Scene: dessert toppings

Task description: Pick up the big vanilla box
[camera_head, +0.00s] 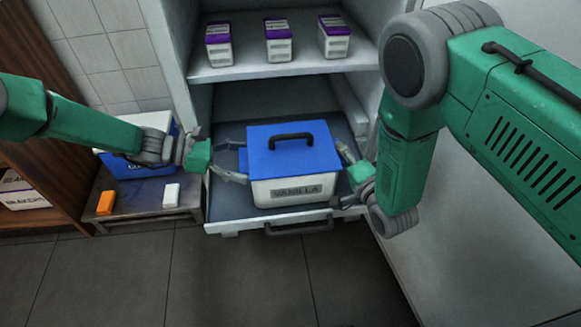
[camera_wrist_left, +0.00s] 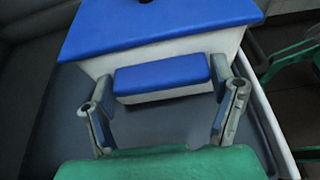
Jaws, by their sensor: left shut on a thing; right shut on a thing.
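The big vanilla box (camera_head: 294,190), white with a blue lid and a black top handle, sits upright in the pulled-out lower drawer. Its front label reads VANILLA. My left gripper (camera_head: 236,162) is at the box's left side. In the left wrist view, the fingers of my left gripper (camera_wrist_left: 163,82) are shut on a blue side block (camera_wrist_left: 162,77) of the vanilla box (camera_wrist_left: 150,25). My right gripper (camera_head: 343,174) is at the box's right side and shut on it; its exact contact is partly hidden by the box and my arm.
The drawer (camera_head: 225,213) has a front handle (camera_head: 298,228). A shelf (camera_head: 284,70) above holds three small purple-topped tubs (camera_head: 278,45). At left, a low table (camera_head: 150,207) carries an orange block (camera_head: 105,203), a white block (camera_head: 171,193) and another blue-and-white box (camera_head: 125,167). Floor in front is clear.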

